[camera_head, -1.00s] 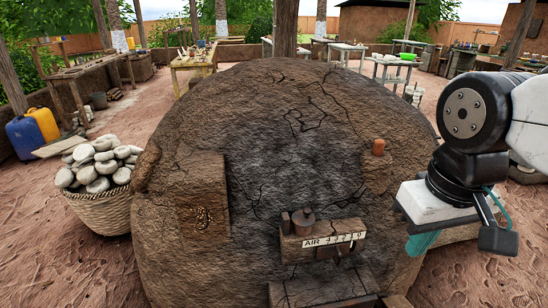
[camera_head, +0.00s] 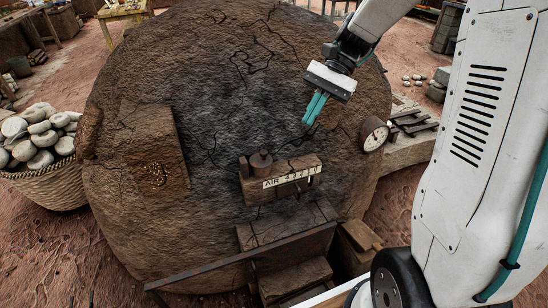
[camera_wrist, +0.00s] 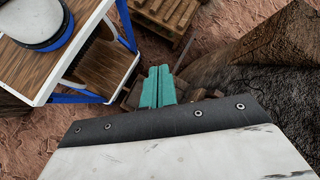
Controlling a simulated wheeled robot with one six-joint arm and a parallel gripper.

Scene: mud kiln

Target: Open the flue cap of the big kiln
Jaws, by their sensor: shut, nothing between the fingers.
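The big kiln (camera_head: 120,85) is a rounded brown mud dome with dark cracks, filling the middle of the head view. Its upper edge is cut by the frame, and I cannot make out a flue cap. My gripper (camera_head: 312,108) is shut and empty, its teal fingers pointing down and left in front of the kiln's right face. The fingers also show side by side in the wrist view (camera_wrist: 158,87), with the kiln wall (camera_wrist: 270,65) to their right. I cannot tell whether they touch the kiln.
An AIR lever panel (camera_head: 290,181) juts from the kiln front below my gripper. A round dial (camera_head: 374,134) is on the kiln's right side. A plate (camera_head: 152,155) is on its left face. A basket (camera_head: 50,185) of pale stones stands at left. A wooden pallet (camera_wrist: 168,14) lies on the ground.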

